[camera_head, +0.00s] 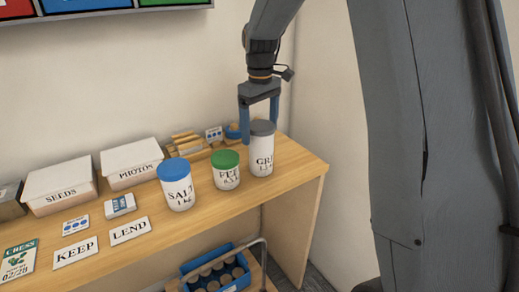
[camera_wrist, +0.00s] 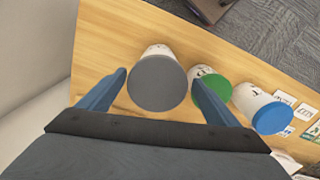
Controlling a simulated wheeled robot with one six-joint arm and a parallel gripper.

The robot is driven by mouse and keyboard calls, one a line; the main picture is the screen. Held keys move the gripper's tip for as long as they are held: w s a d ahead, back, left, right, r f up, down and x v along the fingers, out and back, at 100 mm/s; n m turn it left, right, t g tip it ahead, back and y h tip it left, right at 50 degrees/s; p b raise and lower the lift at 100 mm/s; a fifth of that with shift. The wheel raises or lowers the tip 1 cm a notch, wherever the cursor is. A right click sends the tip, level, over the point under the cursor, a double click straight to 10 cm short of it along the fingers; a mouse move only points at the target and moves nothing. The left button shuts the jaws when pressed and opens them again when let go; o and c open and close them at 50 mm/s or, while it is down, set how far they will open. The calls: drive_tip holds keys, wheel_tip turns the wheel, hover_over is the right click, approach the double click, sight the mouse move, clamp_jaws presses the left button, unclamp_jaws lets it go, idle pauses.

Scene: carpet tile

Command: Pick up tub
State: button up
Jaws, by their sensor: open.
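Three white tubs with printed labels stand upright on a wooden table (camera_head: 295,172). The grey-lidded tub (camera_head: 262,155) is at the right, near the table's end. The green-lidded tub (camera_head: 227,175) is in the middle and the blue-lidded tub (camera_head: 178,190) at the left. My gripper (camera_head: 258,138) points down over the grey-lidded tub with its blue fingers apart. In the wrist view, the grey lid (camera_wrist: 157,83) lies between the open fingers (camera_wrist: 160,85). The right finger is close beside the green lid (camera_wrist: 210,91); I cannot tell whether they touch. The blue lid (camera_wrist: 271,117) is farther right.
Lidded boxes marked SEEDS (camera_head: 60,188) and PHOTOS (camera_head: 131,165) stand along the wall. A wooden tray (camera_head: 188,147) is behind the tubs. KEEP (camera_head: 75,250) and LEND (camera_head: 130,231) cards lie in front. A blue crate (camera_head: 215,270) is below the table.

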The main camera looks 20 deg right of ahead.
sight(261, 149)
drive_tip(key=shift+f, duration=0.35)
drive_tip(key=shift+d+f+p, duration=0.15)
drive_tip(key=shift+f+p, duration=0.2)
drive_tip(key=shift+f, duration=0.5)
drive_tip(key=shift+w+f+p, duration=0.1)
drive_tip(key=shift+f+p, duration=1.05)
drive_tip(key=shift+f, duration=1.55)
drive_tip(key=shift+c, duration=0.5)
drive_tip(key=c, duration=1.8)
drive_tip(key=shift+w+r, duration=0.1)
clamp_jaws()
drive_tip(key=shift+r, duration=0.1)
